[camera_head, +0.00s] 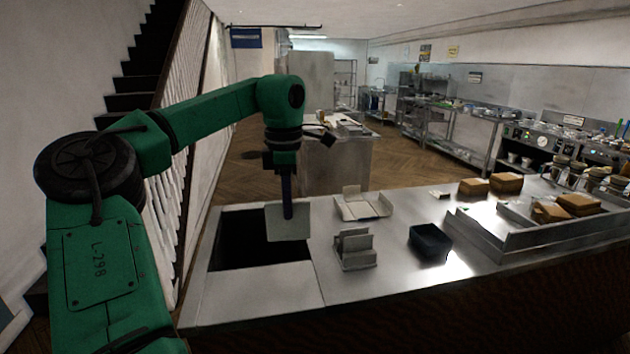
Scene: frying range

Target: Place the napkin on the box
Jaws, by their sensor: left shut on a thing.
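My left gripper (288,207) points down above the left part of the steel counter. It is shut on the napkin (288,224), a flat pale square that hangs upright in front of the dark opening in the counter. An open pale box (362,204) with its flaps spread stands on the counter to the right of the gripper, apart from it. I cannot tell what is inside the box. My right gripper is not in view.
A pale grey holder (354,249) and a dark tub (430,241) stand on the steel counter (385,284). A low-walled tray (530,240) with brown boxes is at the right. The dark opening (240,240) is at the left. The counter's front middle is clear.

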